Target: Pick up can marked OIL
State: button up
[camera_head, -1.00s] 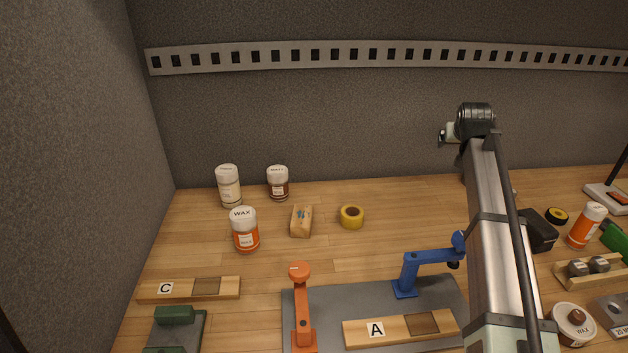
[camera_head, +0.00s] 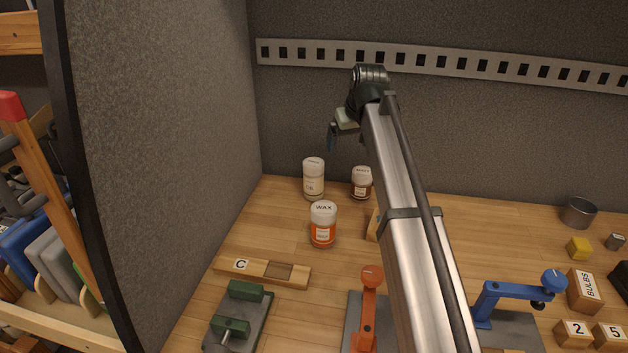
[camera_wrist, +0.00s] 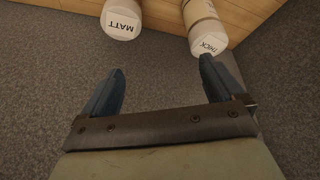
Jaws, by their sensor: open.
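No can with a readable OIL mark shows in any view. My gripper (camera_head: 334,134) is raised in front of the back wall, above and slightly right of a cream jar with a white lid (camera_head: 314,184). In the wrist view my gripper (camera_wrist: 161,68) has its two dark fingers spread with nothing between them. Beyond the fingertips are a lid marked MATT (camera_wrist: 121,22) and a lid that seems to read THICK (camera_wrist: 208,36). The head view shows the MATT jar as a small brown one with a white lid (camera_head: 361,184).
An orange WAX jar (camera_head: 323,228) stands in front of these jars. A wooden block marked C (camera_head: 240,266), a green vise (camera_head: 238,315) and an orange post (camera_head: 369,310) are nearer. A grey side wall (camera_head: 170,150) bounds the left. My arm hides part of the bench.

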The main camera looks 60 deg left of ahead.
jog(key=n, duration=0.1)
send_near(315, 164)
jog(key=shift+g, duration=0.4)
jog(key=x, duration=0.8)
jog(key=shift+w+a+f, duration=0.1)
jog(key=shift+w, duration=0.2)
jog(key=shift+x, duration=2.65)
jog(key=shift+w+a, duration=0.1)
jog(key=shift+c, duration=0.2)
jog(key=c, duration=1.3)
